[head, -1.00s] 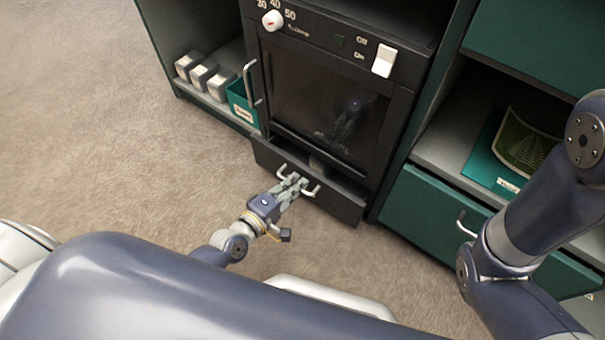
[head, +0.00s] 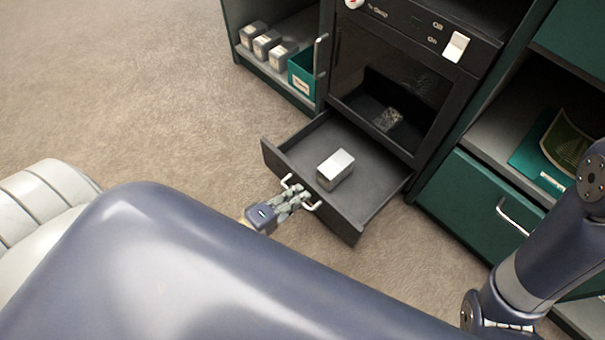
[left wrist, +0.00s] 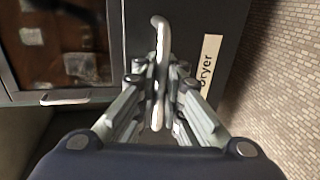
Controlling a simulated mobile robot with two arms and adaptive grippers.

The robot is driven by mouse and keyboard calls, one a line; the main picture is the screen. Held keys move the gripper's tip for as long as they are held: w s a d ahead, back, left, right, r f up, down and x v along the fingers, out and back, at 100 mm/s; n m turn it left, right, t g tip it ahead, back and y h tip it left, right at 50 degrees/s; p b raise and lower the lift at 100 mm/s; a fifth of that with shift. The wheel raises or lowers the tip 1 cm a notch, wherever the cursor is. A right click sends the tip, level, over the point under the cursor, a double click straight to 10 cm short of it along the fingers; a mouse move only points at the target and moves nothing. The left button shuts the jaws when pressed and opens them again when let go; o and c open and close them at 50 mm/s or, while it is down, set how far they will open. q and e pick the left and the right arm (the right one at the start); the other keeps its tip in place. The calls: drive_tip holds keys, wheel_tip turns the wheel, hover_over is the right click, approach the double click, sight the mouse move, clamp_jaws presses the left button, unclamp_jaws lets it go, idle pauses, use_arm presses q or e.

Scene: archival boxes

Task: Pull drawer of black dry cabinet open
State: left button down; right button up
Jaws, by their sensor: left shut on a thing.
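The black dry cabinet (head: 385,75) stands at the upper middle of the head view, its glass door shut. Its bottom drawer (head: 372,190) is pulled well out, with a small grey box (head: 335,168) inside. My left gripper (head: 296,197) is at the drawer's front, shut on the metal drawer handle (head: 313,206).
A green shelf unit holds several small boxes (head: 268,43) and a green bin (head: 301,74) left of the cabinet. A green drawer (head: 480,200) with a handle is to the right. Carpet (head: 150,110) at the left is clear.

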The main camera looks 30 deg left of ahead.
use_arm(q)
drive_tip(key=shift+r, duration=0.1)
drive_tip(key=c, duration=2)
unclamp_jaws()
